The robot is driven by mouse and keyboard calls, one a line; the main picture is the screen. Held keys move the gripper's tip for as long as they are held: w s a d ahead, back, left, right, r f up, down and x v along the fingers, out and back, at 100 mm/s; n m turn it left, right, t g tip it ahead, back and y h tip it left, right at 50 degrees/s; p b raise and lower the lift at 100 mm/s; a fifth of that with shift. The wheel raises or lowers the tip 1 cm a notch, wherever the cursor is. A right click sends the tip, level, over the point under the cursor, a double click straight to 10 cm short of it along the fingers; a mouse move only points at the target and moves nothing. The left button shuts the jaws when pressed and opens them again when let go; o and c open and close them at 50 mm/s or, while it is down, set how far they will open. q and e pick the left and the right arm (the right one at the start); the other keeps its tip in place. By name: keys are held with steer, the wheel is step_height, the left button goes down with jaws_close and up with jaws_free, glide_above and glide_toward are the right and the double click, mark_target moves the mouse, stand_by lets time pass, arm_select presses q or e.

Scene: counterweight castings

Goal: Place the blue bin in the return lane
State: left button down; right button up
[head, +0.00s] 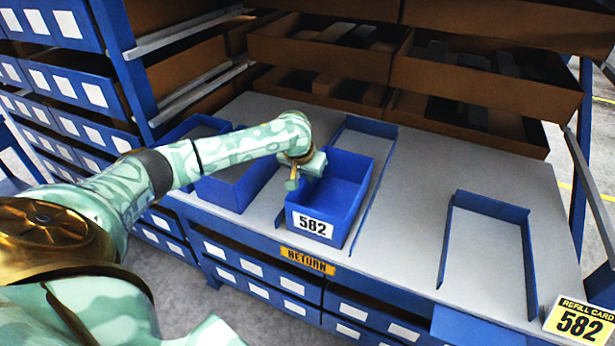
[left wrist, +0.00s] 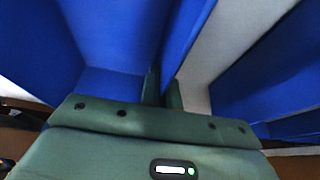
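The blue bin (head: 348,178), empty inside and labelled 582 on its front, is upright between the blue rails of the return lane (head: 385,165), towards the lane's front end. The yellow RETURN label (head: 307,260) is on the table edge just below it. I cannot tell whether its base touches the table. My left gripper (head: 306,168) is at the bin's left side wall. In the left wrist view its two fingers (left wrist: 163,92) are close together, one on each side of a blue wall. My right gripper is out of view.
Another blue bin (head: 238,184) stands close on the left. To the right, a second blue-railed lane (head: 485,245) is empty, with a yellow refill card (head: 580,322) marked 582 near it. Brown boxes (head: 320,50) on shelves overhang the back. Grey table between the lanes is clear.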

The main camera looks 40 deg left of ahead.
arm_select(q)
steer(key=shift+r, duration=0.1)
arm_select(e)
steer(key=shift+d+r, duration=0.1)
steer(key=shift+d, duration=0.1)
arm_select(q)
steer(key=c, duration=1.6)
jaws_free()
steer(key=shift+c, duration=0.2)
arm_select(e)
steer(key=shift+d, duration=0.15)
